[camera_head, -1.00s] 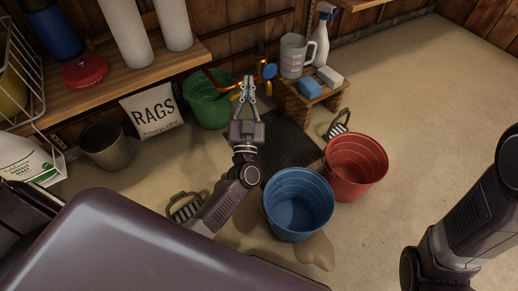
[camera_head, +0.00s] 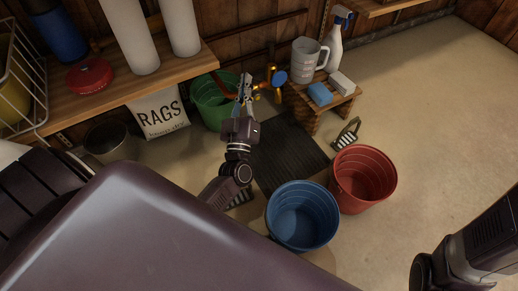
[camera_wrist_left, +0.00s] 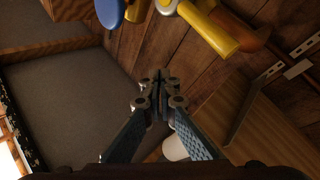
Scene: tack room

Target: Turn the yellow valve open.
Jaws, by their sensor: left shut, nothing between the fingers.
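The yellow valve (camera_wrist_left: 208,27) shows in the left wrist view at the top, a yellow lever beside a copper pipe (camera_wrist_left: 255,36). In the head view only small yellow parts show near the pipework, partly hidden by my gripper. A blue valve handle (camera_head: 280,78) is just right of it and also shows in the left wrist view (camera_wrist_left: 110,13). My left gripper (camera_head: 246,82) is shut and empty, just left of the valves in the head view. In the wrist view its fingertips (camera_wrist_left: 160,80) are apart from the yellow lever. My right gripper is out of view.
A green bucket (camera_head: 210,105) stands close left of my left gripper. A small wooden stool (camera_head: 299,113) with a jug (camera_head: 305,62) and spray bottle (camera_head: 334,50) is to the right. Blue (camera_head: 302,225) and red (camera_head: 362,182) buckets stand nearer. The floor at right is clear.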

